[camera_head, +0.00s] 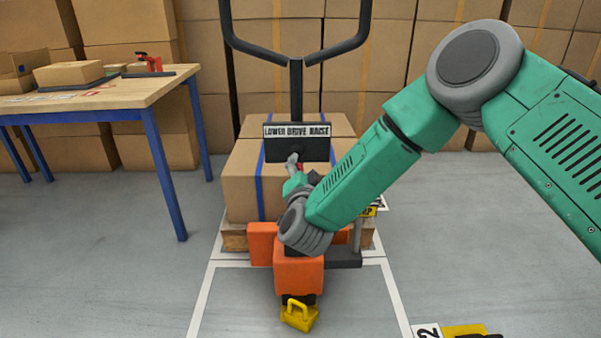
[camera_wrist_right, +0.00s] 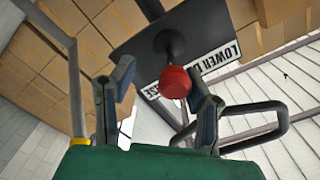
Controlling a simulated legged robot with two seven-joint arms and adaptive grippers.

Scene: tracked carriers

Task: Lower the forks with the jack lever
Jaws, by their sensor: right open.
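The orange pallet jack (camera_head: 299,275) stands in front of the load, with its black handle (camera_head: 296,92) rising behind my arm. A black plate with a LOWER DRIVE RAISE label (camera_head: 297,130) sits on the handle. The jack lever ends in a red knob (camera_wrist_right: 175,82), seen close up in the right wrist view; its exact setting is hard to tell. My right gripper (camera_wrist_right: 160,80) is open, its fingers on either side of the knob, with no clear contact. The right gripper (camera_head: 296,170) also shows small below the plate in the head view. The forks are hidden. My left gripper is out of view.
Cartons (camera_head: 240,183) with blue straps sit on a wooden pallet (camera_head: 234,237) behind the jack. A workbench (camera_head: 130,88) with boxes stands at left. Stacked cartons line the back. A yellow piece (camera_head: 299,315) is at the jack's front. Floor (camera_head: 100,260) at left is clear.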

